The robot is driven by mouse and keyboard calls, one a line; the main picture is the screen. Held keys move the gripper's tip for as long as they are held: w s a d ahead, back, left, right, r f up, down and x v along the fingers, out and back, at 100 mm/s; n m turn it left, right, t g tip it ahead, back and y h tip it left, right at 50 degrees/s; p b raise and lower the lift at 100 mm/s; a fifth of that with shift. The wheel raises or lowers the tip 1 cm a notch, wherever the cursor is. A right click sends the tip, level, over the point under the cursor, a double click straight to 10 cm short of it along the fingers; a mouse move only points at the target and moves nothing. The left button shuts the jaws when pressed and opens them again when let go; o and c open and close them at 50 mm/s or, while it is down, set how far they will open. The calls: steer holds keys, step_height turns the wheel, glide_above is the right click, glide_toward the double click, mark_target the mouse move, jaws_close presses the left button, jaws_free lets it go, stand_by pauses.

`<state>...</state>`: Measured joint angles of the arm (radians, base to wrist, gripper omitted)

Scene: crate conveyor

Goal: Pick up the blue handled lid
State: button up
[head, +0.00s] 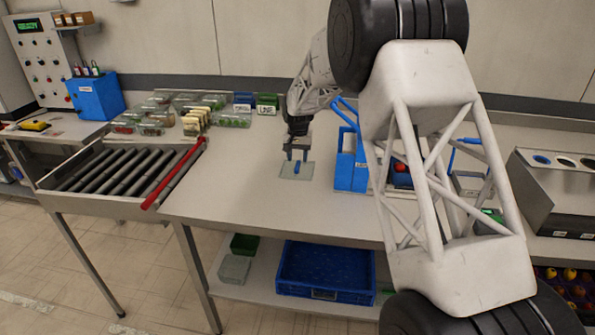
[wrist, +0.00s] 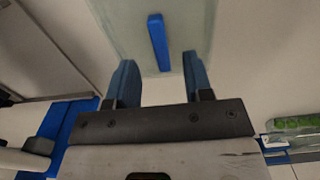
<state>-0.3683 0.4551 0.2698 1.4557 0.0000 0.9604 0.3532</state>
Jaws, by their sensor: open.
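The lid is a clear, greenish rectangular plate (head: 285,173) lying flat on the workbench, with a blue bar handle (head: 297,167) on top. In the wrist view the lid (wrist: 120,25) fills the top middle, and its handle (wrist: 158,42) points lengthwise between my finger lines. My gripper (head: 297,156) is above the lid, close over the handle. In the wrist view my gripper (wrist: 160,70) is open, with one blue-grey finger on each side and nothing between them. The handle appears ahead of the fingertips; I cannot tell the exact height gap.
A blue holder (head: 350,172) stands just right of the lid. A roller conveyor (head: 120,170) with a red bar (head: 175,172) is at left. The bench left of the lid is clear.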

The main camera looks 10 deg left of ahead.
mark_target(298, 165)
steer(key=shift+f, duration=1.7)
jaws_close()
